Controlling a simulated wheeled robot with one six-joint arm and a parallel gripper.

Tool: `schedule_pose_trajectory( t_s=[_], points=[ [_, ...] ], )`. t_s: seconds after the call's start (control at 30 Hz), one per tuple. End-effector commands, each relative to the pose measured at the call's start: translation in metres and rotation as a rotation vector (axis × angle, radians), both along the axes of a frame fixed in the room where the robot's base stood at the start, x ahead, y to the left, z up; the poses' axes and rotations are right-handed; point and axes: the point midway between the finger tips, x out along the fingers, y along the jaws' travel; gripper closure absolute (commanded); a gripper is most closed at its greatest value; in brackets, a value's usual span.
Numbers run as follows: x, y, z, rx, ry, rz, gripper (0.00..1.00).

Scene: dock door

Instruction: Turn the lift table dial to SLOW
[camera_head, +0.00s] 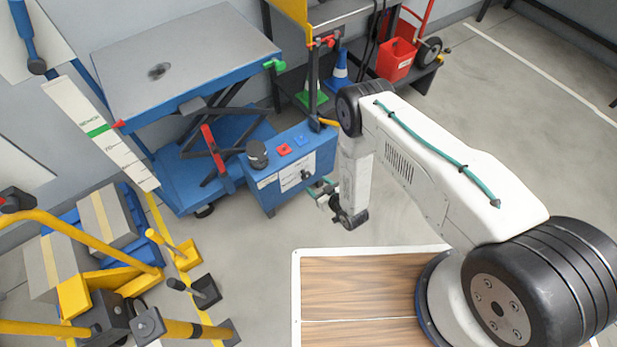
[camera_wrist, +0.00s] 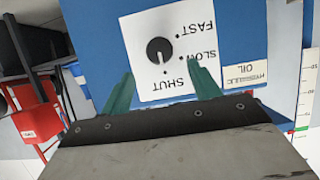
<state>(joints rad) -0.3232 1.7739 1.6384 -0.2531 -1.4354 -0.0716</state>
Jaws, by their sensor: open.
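The dial is a small black round knob (camera_wrist: 160,51) on a white plate (camera_wrist: 143,27) marked FAST, SLOW and SHUT. The lettering appears inverted in the wrist view, and the knob's pale mark seems to point towards the SHUT dot. The dial (camera_head: 306,174) also shows on the front of the blue control box (camera_head: 322,160) of the lift table (camera_head: 185,60). My gripper (camera_wrist: 163,88) is open, its two green fingers spread on either side below the dial in the wrist view, apart from it. In the head view my gripper (camera_head: 322,194) is just in front of the box.
A black knob (camera_head: 257,153), a red button (camera_head: 284,149) and a blue button (camera_head: 300,140) are on the box top. A red bin (camera_head: 396,60) and cones stand behind. Yellow-handled equipment (camera_head: 90,240) crowds the left.

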Motion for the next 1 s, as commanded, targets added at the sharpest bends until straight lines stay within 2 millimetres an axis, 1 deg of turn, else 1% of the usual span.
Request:
schedule_pose_trajectory(
  t_s=[0.07,0.3,0.43,0.6,0.83,0.87,0.9,0.97,1.0],
  points=[
    [0.006,0.005,-0.001,0.004,-0.008,0.001,0.38],
    [0.036,0.025,-0.016,0.003,-0.009,0.0,0.38],
    [0.049,0.033,-0.023,0.003,-0.005,0.0,0.38],
    [0.057,0.038,-0.027,0.002,-0.004,-0.001,0.38],
    [0.058,0.039,-0.028,0.002,-0.004,-0.001,0.38],
    [0.058,0.039,-0.027,0.002,-0.004,-0.001,0.41],
    [0.058,0.039,-0.027,0.002,-0.004,-0.001,0.52],
    [0.058,0.039,-0.027,0.002,-0.004,-0.001,0.69],
    [0.058,0.039,-0.027,0.002,-0.004,-0.001,0.8]
  ],
)
